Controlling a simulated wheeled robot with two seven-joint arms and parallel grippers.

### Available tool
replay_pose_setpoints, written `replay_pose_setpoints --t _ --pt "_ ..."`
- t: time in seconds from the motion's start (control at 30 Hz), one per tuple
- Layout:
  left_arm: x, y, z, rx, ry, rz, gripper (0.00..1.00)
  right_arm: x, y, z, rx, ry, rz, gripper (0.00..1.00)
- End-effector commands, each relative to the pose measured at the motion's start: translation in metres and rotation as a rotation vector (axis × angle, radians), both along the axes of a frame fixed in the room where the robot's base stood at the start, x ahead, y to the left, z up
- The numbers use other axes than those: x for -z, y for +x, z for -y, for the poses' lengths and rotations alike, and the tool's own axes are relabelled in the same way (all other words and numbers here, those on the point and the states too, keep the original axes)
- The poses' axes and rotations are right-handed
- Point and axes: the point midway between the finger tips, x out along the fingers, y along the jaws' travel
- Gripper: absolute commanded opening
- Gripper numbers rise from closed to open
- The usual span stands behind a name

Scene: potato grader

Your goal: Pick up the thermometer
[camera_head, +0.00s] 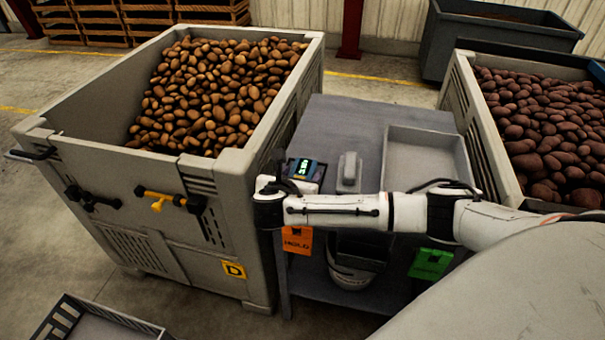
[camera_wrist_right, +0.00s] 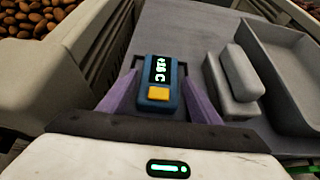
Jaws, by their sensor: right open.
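The thermometer (camera_wrist_right: 158,97) is a small blue handheld device with a lit display and a yellow button. It lies on the grey table top, near the edge beside the potato bin; its display also shows in the head view (camera_head: 305,168). My right gripper (camera_wrist_right: 160,74) is open, with its purple fingers on either side of the thermometer. I cannot tell whether they touch it. In the head view my right gripper (camera_head: 289,186) is at the table's left edge, partly hidden by its own wrist. My left gripper is not in view.
A grey block-shaped object (camera_head: 348,172) and a shallow grey tray (camera_head: 427,132) are on the table (camera_head: 345,118), right of the thermometer. A tall potato bin (camera_head: 226,190) stands close on the left, another bin (camera_head: 474,127) on the right. Orange and green tags hang at the table's front.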

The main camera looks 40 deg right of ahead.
Motion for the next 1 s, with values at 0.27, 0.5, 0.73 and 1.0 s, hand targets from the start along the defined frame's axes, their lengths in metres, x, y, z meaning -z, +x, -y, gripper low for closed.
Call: replay_pose_setpoints --t 0.27,0.5,0.73,1.0 --pt "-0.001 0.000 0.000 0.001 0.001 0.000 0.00 0.005 0.006 0.006 -0.001 0.002 0.001 0.58" --pt "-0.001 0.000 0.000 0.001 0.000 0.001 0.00 0.005 0.006 0.006 -0.001 0.002 0.001 0.31" --pt "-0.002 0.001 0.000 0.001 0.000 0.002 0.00 0.005 0.006 0.006 -0.001 0.002 0.002 0.23" --pt "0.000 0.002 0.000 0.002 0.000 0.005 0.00 -0.026 0.007 0.006 -0.001 0.004 0.006 0.23"
